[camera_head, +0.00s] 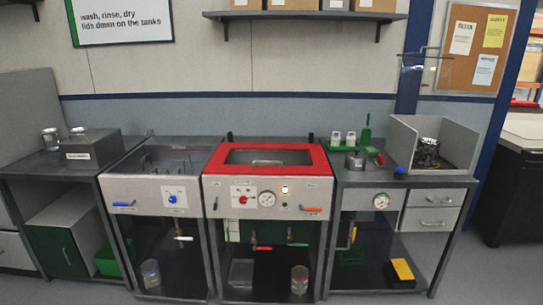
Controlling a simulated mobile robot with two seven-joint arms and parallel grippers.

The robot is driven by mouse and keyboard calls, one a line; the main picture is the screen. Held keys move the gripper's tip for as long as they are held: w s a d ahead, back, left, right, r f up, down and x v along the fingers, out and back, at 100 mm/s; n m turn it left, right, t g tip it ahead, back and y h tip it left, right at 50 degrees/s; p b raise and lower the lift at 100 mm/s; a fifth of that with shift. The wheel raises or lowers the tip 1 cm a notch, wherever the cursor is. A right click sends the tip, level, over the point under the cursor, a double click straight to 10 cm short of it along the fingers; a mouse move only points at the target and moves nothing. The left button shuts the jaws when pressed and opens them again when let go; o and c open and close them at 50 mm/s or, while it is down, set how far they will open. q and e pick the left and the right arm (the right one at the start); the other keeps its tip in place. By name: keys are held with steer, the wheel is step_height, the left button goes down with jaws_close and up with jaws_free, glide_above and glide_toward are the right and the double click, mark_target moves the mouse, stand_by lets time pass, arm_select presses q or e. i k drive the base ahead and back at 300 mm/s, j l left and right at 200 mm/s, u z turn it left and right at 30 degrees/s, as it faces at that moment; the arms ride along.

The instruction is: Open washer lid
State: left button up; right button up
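The washer (268,198) stands in the middle of the row, with a light grey front panel. Its red-framed lid (268,147) has a dark window and lies flat over the tank, apparently closed. Neither of my grippers shows in the head view, so nothing is seen touching the lid.
Left of the washer is a tank unit (150,190) with a blue knob and blue handle. Right is a bench (350,182) with a green tray, gauge and drawers. A shelf (305,15) with boxes hangs above. Grey floor (470,275) is clear at the front right.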

mark_target(321, 167)
steer(key=i+j+z, duration=0.15)
steer(key=i, duration=1.15)
steer(key=i+l+u, duration=0.2)
steer(key=i+u, duration=0.15)
steer(key=u, duration=0.15)
steer(key=i+l+u, duration=0.3)
steer(key=u, duration=0.2)
